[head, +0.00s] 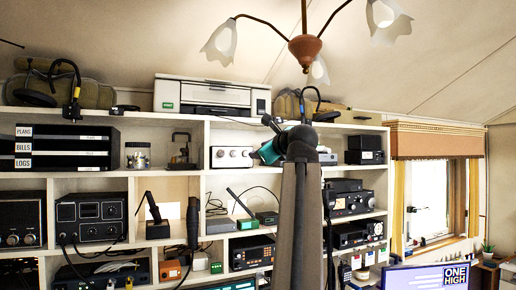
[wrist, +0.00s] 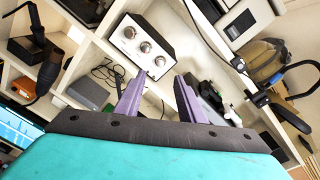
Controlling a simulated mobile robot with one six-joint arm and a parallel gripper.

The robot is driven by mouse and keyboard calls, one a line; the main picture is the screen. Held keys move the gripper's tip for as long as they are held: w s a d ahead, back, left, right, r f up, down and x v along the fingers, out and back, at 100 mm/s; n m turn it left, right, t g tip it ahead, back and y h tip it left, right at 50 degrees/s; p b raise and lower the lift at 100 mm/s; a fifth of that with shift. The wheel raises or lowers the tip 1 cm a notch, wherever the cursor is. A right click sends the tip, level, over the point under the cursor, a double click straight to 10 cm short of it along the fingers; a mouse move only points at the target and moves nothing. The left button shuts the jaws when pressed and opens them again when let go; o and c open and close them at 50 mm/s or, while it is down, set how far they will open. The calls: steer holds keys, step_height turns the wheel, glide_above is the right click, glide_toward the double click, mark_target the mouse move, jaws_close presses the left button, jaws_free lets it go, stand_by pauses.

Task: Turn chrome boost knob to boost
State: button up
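A unit with a white front panel (head: 223,163) and three chrome-looking knobs in a row stands in an upper middle cubby. In the wrist view, the white-fronted unit (wrist: 122,45) shows tilted at upper middle, with its knobs at left (wrist: 128,33), middle (wrist: 146,47) and right (wrist: 160,61). The labels are too small to read, so I cannot tell which knob is boost. My gripper (wrist: 159,76) has its two purple fingers spread, with nothing between them. The fingertips appear just below the unit in the wrist view, apart from the knobs. In the head view my arm hides the fingers.
White shelf dividers (head: 206,160) frame the cubbies. A black handset (head: 192,225) and a small device with a green front (head: 247,224) stand below the unit. Black radios (head: 348,203) fill cubbies at right. A printer (head: 203,92) and headphones (head: 318,106) sit on top.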

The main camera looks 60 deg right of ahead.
steer(key=shift+p+v, duration=0.95)
steer(key=shift+v, duration=0.25)
